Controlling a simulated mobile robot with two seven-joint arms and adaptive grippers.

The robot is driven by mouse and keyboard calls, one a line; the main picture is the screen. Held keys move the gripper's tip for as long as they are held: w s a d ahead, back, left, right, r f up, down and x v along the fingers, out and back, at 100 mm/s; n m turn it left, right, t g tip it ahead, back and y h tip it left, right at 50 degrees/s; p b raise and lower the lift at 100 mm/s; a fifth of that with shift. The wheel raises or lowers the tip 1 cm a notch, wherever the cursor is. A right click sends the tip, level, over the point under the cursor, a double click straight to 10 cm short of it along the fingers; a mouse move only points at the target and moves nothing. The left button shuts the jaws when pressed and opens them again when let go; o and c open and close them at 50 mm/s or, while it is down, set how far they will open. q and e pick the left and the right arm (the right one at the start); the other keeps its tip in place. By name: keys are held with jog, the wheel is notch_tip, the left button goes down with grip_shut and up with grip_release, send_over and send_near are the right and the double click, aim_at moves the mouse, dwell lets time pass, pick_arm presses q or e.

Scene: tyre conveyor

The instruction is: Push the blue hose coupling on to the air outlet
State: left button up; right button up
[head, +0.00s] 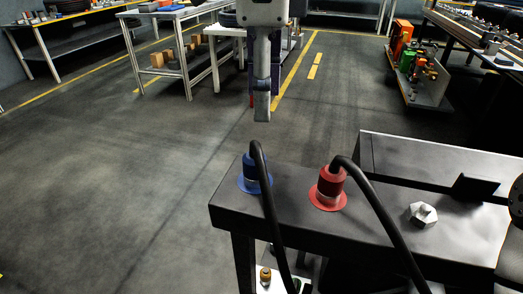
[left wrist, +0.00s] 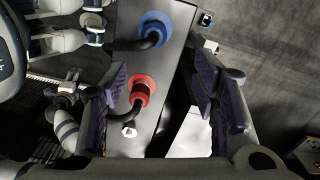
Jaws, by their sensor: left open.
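The blue hose coupling (head: 253,173) stands upright in a blue round base at the left end of a dark bench (head: 290,222), with a black hose curving from its top. It also shows in the left wrist view (left wrist: 153,33). A silver hex fitting (head: 423,214) with a short stub stands on the bench at right; it looks like the air outlet. My left gripper (head: 262,108) is seen edge-on above and behind the blue coupling, apart from it. In the left wrist view its purple-padded fingers (left wrist: 162,97) are wide apart and empty. My right gripper is not seen.
A red coupling (head: 329,187) with its own black hose stands between the blue coupling and the hex fitting. A raised dark block (head: 430,165) lies along the bench's back. Shelves stand behind; the floor (head: 120,190) at left is clear.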

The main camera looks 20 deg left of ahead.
aim_at(253, 155)
pick_arm(q)
jog(key=f, duration=0.6)
jog(key=shift+s+f, duration=0.4)
jog(key=f, duration=0.2)
jog(key=a+f, duration=0.1)
jog(key=f, duration=0.1)
jog(key=shift+s+f, duration=0.1)
jog(key=shift+s, duration=0.1)
jog(key=shift+f, duration=0.55)
jog(key=c, duration=1.2)
